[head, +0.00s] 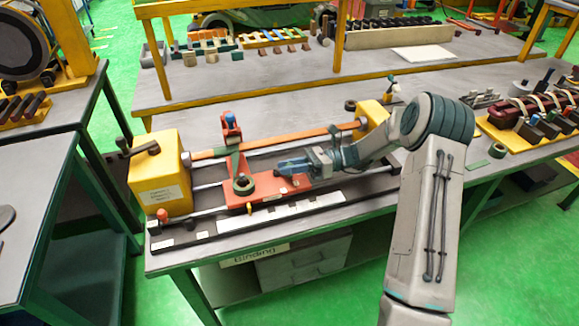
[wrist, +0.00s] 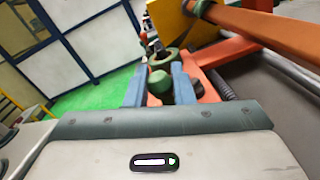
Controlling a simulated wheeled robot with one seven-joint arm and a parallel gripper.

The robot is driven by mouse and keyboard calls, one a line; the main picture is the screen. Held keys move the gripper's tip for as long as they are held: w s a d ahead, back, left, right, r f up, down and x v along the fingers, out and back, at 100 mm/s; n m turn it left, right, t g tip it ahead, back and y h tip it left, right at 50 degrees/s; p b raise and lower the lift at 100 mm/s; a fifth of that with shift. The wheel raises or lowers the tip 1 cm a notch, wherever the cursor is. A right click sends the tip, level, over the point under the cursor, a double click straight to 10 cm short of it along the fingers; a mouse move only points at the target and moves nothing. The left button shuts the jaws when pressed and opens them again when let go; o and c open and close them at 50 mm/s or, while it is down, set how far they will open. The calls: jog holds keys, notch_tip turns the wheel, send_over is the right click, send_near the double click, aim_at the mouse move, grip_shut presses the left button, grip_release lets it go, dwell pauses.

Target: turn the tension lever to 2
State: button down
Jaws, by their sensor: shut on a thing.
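My gripper (head: 284,167) reaches in from the right, low over the carriage's right side. In the wrist view its two blue fingers (wrist: 159,78) stand either side of a dark green knob (wrist: 159,83), which I take to be the tension lever's, and are shut on it. The green ring (wrist: 165,57) shows just beyond. The lever's arm and any number marks are hidden or too small to read.
An orange bar (head: 275,141) runs behind the carriage between a yellow block with a crank (head: 160,180) and another yellow block (head: 373,113). A blue-topped post (head: 231,124) stands behind the ring. A white-marked strip (head: 275,212) lies along the front.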

jog(key=shift+r, duration=0.1)
jog(key=c, duration=1.3)
grip_release()
jog(key=w+d+b, duration=0.2)
jog(key=d, duration=1.1)
jog(key=shift+w+d+b, duration=0.25)
jog(key=shift+w+b, duration=0.1)
jog(key=shift+b, duration=0.05)
